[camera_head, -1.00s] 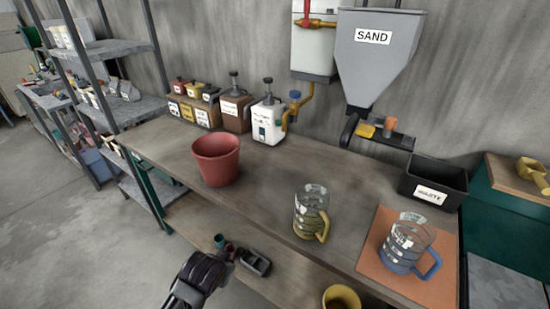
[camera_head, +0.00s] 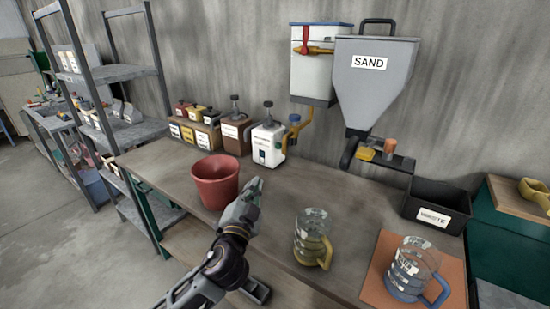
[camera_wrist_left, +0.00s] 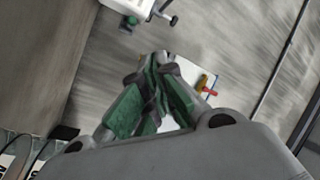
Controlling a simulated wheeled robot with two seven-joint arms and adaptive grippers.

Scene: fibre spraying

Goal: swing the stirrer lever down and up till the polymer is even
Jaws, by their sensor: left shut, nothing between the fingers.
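A white wall tank (camera_head: 317,75) hangs left of the sand hopper. A red and orange lever (camera_head: 313,49) sits on its front, pointing right and roughly level. The lever also shows small in the left wrist view (camera_wrist_left: 207,84), beyond my fingers. I cannot tell for sure that it is the stirrer lever, and no polymer shows inside the tank. My left gripper (camera_head: 257,183) is shut and empty. It is above the bench, just right of the red bucket (camera_head: 215,185), and well below the tank. Its green fingers fill the middle of the left wrist view (camera_wrist_left: 160,60). My right gripper is out of view.
A white pump container (camera_head: 267,148) and several small tubs stand at the back of the bench. Two glass jugs, one yellow-handled (camera_head: 312,238) and one blue-handled (camera_head: 412,268), stand at the front right. A black waste bin (camera_head: 437,205) is behind. The bench middle is clear.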

